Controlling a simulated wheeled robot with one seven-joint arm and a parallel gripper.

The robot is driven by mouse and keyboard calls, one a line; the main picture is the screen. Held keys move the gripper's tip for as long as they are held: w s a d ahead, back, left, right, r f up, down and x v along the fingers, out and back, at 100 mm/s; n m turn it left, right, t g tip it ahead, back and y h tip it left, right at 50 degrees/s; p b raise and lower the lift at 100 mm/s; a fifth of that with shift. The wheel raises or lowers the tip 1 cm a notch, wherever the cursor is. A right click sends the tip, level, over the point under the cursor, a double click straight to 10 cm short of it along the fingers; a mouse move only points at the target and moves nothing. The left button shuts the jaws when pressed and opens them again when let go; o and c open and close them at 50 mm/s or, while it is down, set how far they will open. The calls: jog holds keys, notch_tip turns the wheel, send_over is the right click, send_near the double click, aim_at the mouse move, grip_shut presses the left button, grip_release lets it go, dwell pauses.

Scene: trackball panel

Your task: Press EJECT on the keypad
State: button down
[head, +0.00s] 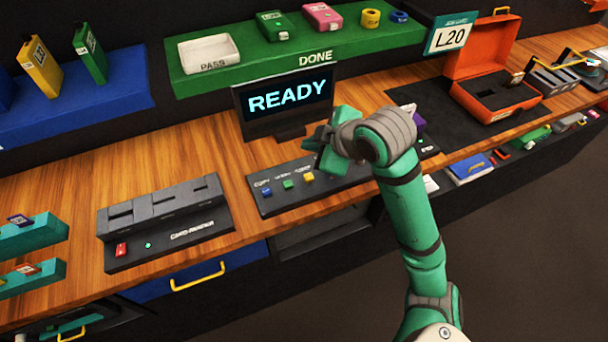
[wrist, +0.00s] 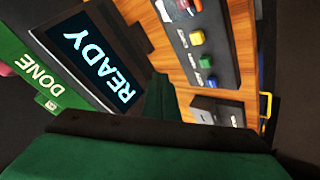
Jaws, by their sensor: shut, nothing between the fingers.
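The keypad (head: 330,182) is a dark panel on the wooden bench below the READY screen (head: 288,98). A blue button (head: 266,191), a green button (head: 288,184) and a yellow button (head: 308,177) show in a row, each with a small label. The labels are too small to read surely, so I cannot tell which is EJECT. Contact cannot be told.
A card reader (head: 165,222) stands left of the keypad. A green DONE shelf (head: 240,75) with a white PASS tray (head: 208,55) is behind the screen. An open orange case (head: 480,70) sits on a dark mat at right. Bare wood lies between card reader and keypad.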

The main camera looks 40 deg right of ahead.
send_over(310, 179)
notch_tip(310, 179, down, 7)
jog(key=shift+s+r, duration=0.1)
jog(key=shift+d+f, duration=0.1)
jog(key=shift+f, duration=0.85)
jog(key=shift+s+d, duration=0.2)
jog(key=shift+w+a, duration=0.1)
jog(key=shift+a, duration=0.1)
